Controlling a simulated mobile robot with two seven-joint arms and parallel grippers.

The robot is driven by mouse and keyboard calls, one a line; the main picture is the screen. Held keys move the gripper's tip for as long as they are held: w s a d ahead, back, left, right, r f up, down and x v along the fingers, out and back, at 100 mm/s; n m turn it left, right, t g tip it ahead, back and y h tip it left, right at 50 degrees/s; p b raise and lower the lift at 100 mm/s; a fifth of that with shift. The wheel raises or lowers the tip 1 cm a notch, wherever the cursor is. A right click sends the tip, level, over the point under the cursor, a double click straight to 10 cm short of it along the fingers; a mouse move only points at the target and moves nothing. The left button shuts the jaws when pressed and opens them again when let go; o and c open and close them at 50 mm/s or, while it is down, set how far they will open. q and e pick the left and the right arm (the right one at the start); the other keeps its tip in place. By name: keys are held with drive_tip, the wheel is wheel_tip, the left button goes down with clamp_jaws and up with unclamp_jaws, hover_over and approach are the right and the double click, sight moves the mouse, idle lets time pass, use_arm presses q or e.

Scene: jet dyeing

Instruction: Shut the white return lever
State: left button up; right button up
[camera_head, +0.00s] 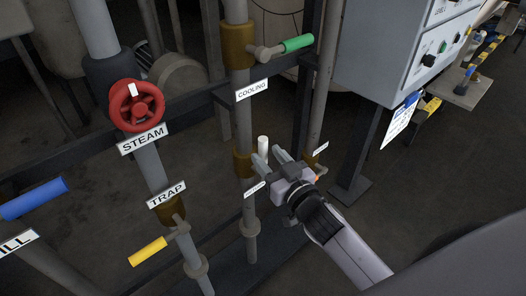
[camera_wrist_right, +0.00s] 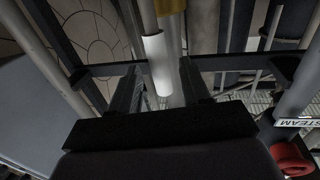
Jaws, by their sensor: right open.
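The white return lever (camera_head: 263,146) stands upright by the pipe below the COOLING label, just beyond my right gripper. My right gripper (camera_head: 269,157) is open, its two fingers pointing at the lever. In the right wrist view the white lever (camera_wrist_right: 158,64) shows between the fingertips of the gripper (camera_wrist_right: 160,84), with a clear gap on each side. I cannot tell how far it reaches in between them. The lever's lower end and pivot are hidden behind the gripper in the head view. My left gripper is not in view.
A green lever (camera_head: 298,43) is above, a red STEAM handwheel (camera_head: 137,106) and yellow TRAP lever (camera_head: 148,251) are left, and a blue lever (camera_head: 34,199) is far left. A grey control cabinet (camera_head: 395,50) stands right. Pipes run close beside my right gripper.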

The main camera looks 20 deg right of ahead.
sight(266, 154)
drive_tip(key=shift+w+a, duration=0.2)
drive_tip(key=shift+w, duration=1.4)
drive_tip(key=shift+c, duration=0.3)
clamp_jaws()
